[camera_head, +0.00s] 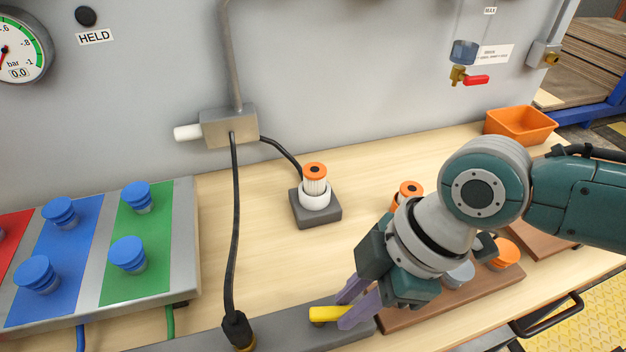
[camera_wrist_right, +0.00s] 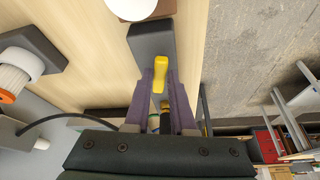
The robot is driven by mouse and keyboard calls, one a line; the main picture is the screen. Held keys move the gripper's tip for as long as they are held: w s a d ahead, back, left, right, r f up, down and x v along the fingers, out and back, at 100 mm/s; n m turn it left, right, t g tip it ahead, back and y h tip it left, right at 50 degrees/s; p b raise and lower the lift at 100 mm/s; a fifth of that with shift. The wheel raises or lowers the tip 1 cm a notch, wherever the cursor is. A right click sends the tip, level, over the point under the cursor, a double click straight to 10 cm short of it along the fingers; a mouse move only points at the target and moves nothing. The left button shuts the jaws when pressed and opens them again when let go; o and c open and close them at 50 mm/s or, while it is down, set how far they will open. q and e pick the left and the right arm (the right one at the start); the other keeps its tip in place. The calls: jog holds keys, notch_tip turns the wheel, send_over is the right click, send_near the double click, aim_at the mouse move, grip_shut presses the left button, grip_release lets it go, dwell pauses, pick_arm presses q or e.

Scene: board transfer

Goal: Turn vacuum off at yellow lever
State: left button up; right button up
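The yellow lever (camera_head: 325,314) sits on a long grey block (camera_head: 285,328) at the front edge of the table. In the right wrist view the lever (camera_wrist_right: 160,74) lies between my purple fingertips. My right gripper (camera_head: 345,307) reaches down from the right, its fingers on either side of the lever's end. The fingers stand apart, and a firm hold on the lever is not visible. The right gripper (camera_wrist_right: 161,84) shows no other object between its tips. A round gauge (camera_head: 18,52) on the wall has a display that seems to read 0.0. My left gripper is not in view.
A black hose (camera_head: 234,220) drops to the grey block. A white and orange filter (camera_head: 315,185) stands on a dark base. A panel with blue knobs (camera_head: 185,240) is at left. A brown board (camera_head: 400,316) with orange and grey parts lies under my right arm. An orange bin (camera_head: 521,122) stands at back right.

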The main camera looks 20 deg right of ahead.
grip_shut()
jog(key=n+b, duration=0.1)
jog(key=b, duration=0.1)
jog(key=shift+w+f+n+g+b, duration=0.3)
jog(key=shift+w+n+b, duration=0.1)
jog(key=shift+w+r+n+g+b, duration=0.15)
jog(key=shift+n+g+b, duration=0.15)
jog(key=shift+n+b, duration=0.25)
jog(key=shift+r, duration=0.15)
jog(key=shift+o, duration=2.4)
grip_release()
jog(key=shift+r, duration=0.1)
